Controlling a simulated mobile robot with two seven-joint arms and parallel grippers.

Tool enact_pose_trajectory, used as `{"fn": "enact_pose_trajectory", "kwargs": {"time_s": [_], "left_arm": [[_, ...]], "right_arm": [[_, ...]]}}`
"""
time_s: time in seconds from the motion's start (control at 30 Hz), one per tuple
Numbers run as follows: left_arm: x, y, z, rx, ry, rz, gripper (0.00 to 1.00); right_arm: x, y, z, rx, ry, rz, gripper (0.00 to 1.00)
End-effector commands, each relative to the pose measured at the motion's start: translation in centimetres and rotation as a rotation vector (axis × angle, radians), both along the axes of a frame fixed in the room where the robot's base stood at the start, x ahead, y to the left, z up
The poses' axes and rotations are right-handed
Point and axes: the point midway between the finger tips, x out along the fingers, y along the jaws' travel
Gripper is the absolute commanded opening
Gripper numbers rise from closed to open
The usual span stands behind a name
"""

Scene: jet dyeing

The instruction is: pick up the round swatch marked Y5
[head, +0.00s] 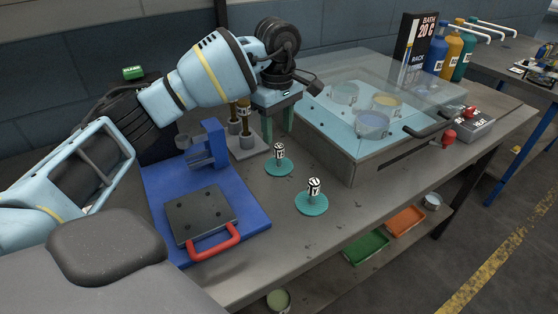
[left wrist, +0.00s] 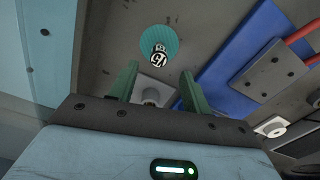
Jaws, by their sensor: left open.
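Two teal round swatches with upright marked knobs lie on the grey table in the head view. One swatch (head: 279,168) is just in front of my left gripper (head: 279,122); the other swatch (head: 312,204) is nearer to me. Their marks are too small to read there. In the left wrist view the swatch marked Y5 (left wrist: 172,33) lies flat beyond my left fingertips. My left gripper (left wrist: 158,78) shows there with two green fingers apart and nothing held. It is above the table and apart from the swatch. My right gripper is not in view.
A blue tray (head: 255,215) with a dark plate and red handle lies left of the swatches. A grey stand (head: 250,150) with posts is behind. A clear-lidded bath (head: 340,150) with cups stands to the right. Bare table (head: 350,215) surrounds the nearer swatch.

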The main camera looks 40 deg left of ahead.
Motion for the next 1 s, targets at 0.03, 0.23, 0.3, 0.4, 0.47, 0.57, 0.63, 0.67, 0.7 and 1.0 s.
{"fn": "enact_pose_trajectory", "kwargs": {"time_s": [0.03, 0.23, 0.3, 0.4, 0.47, 0.57, 0.63, 0.67, 0.7, 1.0], "left_arm": [[-0.1, 0.0, -0.7, 0.001, 0.004, 0.0, 0.48], [0.0, 0.0, -1.5, 0.0, 0.001, 0.0, 0.48], [0.0, 0.0, -1.8, 0.0, 0.002, 0.0, 0.48], [0.0, -0.1, -2.9, 0.002, 0.004, 0.0, 0.48], [0.0, -0.1, -3.8, 0.002, 0.004, 0.0, 0.48], [0.0, -0.2, -5.2, 0.0, 0.003, 0.0, 0.48], [0.0, -0.2, -6.0, 0.001, 0.002, -0.001, 0.48], [0.0, -0.2, -6.2, 0.001, 0.002, -0.001, 0.48], [0.0, -0.2, -6.4, 0.001, 0.002, -0.001, 0.48], [0.1, -0.2, -6.7, 0.001, 0.001, -0.001, 0.44]], "right_arm": [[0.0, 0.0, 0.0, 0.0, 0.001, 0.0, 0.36], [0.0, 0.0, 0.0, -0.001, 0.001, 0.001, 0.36], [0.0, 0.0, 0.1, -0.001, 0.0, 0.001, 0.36], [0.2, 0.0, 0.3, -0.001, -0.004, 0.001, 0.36], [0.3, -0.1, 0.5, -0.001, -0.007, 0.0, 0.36], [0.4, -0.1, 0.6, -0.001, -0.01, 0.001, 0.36], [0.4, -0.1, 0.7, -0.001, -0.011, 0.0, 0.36], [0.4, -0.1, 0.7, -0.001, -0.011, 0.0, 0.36], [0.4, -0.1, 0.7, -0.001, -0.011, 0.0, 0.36], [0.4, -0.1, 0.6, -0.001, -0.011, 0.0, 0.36]]}}
